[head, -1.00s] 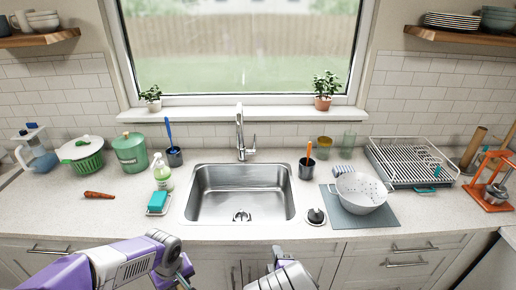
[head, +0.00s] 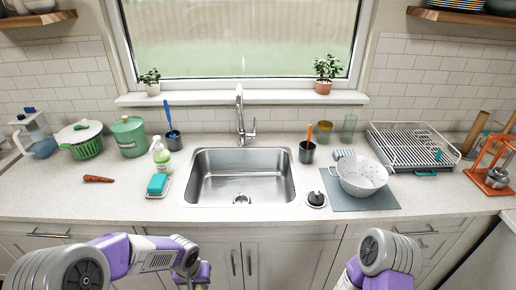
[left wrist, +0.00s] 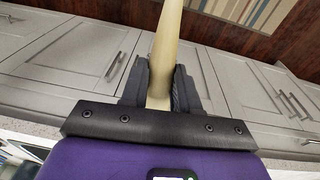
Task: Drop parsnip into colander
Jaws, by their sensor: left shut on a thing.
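The white colander (head: 363,180) stands upright on a grey mat at the right of the sink in the head view. It looks empty, though its bottom is partly hidden by its near wall. In the left wrist view my left gripper (left wrist: 160,85) is shut on the pale cream parsnip (left wrist: 166,35), which sticks out past the fingers. In the head view my left arm's end is low, in front of the counter and left of the colander; its fingers and the parsnip cannot be made out there. My right arm shows at the lower right, but its gripper is not visible.
A sink (head: 241,178) lies left of the colander. A black-topped container (head: 315,199) and a utensil cup (head: 307,152) stand between them. A dish rack (head: 412,146) is behind right. The front counter strip is clear.

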